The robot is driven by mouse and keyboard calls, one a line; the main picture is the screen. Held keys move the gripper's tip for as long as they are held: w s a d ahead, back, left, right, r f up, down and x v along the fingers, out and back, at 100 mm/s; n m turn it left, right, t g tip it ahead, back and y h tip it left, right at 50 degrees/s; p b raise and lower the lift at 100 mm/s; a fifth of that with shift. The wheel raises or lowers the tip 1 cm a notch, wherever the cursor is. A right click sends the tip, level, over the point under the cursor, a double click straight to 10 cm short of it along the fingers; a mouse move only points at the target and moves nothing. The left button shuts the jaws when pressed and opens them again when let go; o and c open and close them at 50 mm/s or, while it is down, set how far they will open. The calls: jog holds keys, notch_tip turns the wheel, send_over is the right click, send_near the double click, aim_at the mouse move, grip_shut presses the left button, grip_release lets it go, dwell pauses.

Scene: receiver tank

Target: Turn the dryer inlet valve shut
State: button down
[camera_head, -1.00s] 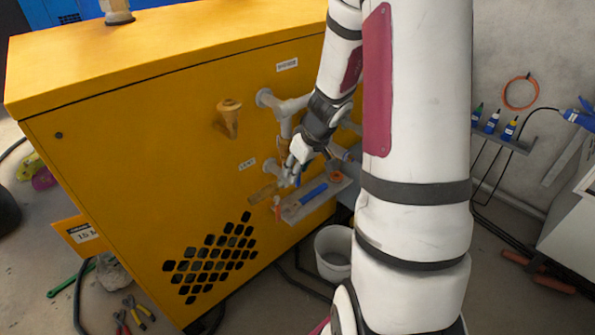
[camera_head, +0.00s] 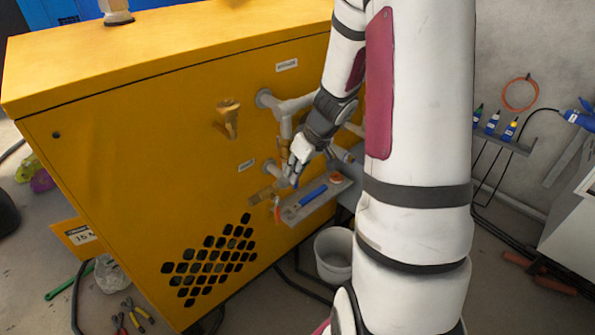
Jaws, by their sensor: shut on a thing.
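The yellow dryer cabinet (camera_head: 130,150) fills the left and middle of the head view. Grey pipes (camera_head: 290,125) come out of its front face. My gripper (camera_head: 293,180) is low beside these pipes, pointing down, with its fingers close together. A brass fitting with an orange-red end (camera_head: 262,196) is just left of and below the fingertips. A brass valve-like piece (camera_head: 228,118) is higher up on the panel. The labels are too small to read.
A grey shelf (camera_head: 330,197) with a blue tool (camera_head: 313,195) lies just below and right of my gripper. A white bucket (camera_head: 333,265) stands on the floor below. Pliers and hoses lie on the floor. My own arm hides the area to the right of the pipes.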

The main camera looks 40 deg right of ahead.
jog(key=shift+a+r+m+t+y+b, duration=0.15)
jog(key=shift+a+r+m+t+y, duration=0.4)
jog(key=shift+y, duration=2.1)
jog(key=shift+a+r+m+t+y+b, duration=0.15)
jog(key=shift+a+r+m+y, duration=0.75)
jog(key=shift+y, duration=1.7)
jog(key=shift+a+r+m+t+y+b, duration=0.25)
jog(key=shift+a+r+m+y, duration=0.45)
jog(key=shift+y, duration=1.95)
jog(key=shift+d+r, duration=0.1)
jog(key=shift+r, duration=0.1)
jog(key=c, duration=1.6)
grip_release()
jog(key=v, duration=1.2)
jog(key=shift+f, duration=0.2)
